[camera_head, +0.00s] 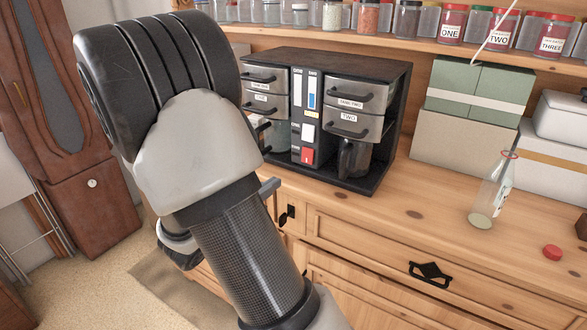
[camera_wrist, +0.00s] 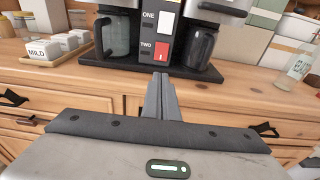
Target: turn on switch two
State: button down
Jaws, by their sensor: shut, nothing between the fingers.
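The black two-sided machine (camera_head: 393,95) stands on the wooden dresser top, with a column of labels and switches down its middle. Switch two is the red rocker (camera_wrist: 162,52), beside a label reading TWO in the wrist view; it also shows low on the column in the head view (camera_head: 307,155). The white switch one (camera_wrist: 166,22) sits above it. My gripper (camera_wrist: 160,78) is shut and empty, its fingertips just below and in front of switch two in the wrist view. In the head view my gripper (camera_head: 270,187) is mostly hidden behind my arm. I cannot tell the exact gap.
Glass pots (camera_wrist: 117,35) and (camera_wrist: 201,45) stand on both sides of the switches. A tray with white packets marked MILD (camera_wrist: 45,50) is at left. A glass bottle (camera_head: 490,195) and red cap (camera_head: 552,252) are at right. The dresser front edge lies below my fingers.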

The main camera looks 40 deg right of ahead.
aim_at(306, 162)
jog(key=x, duration=1.4)
jog(key=shift+r+p, duration=0.1)
jog(key=shift+p, duration=0.3)
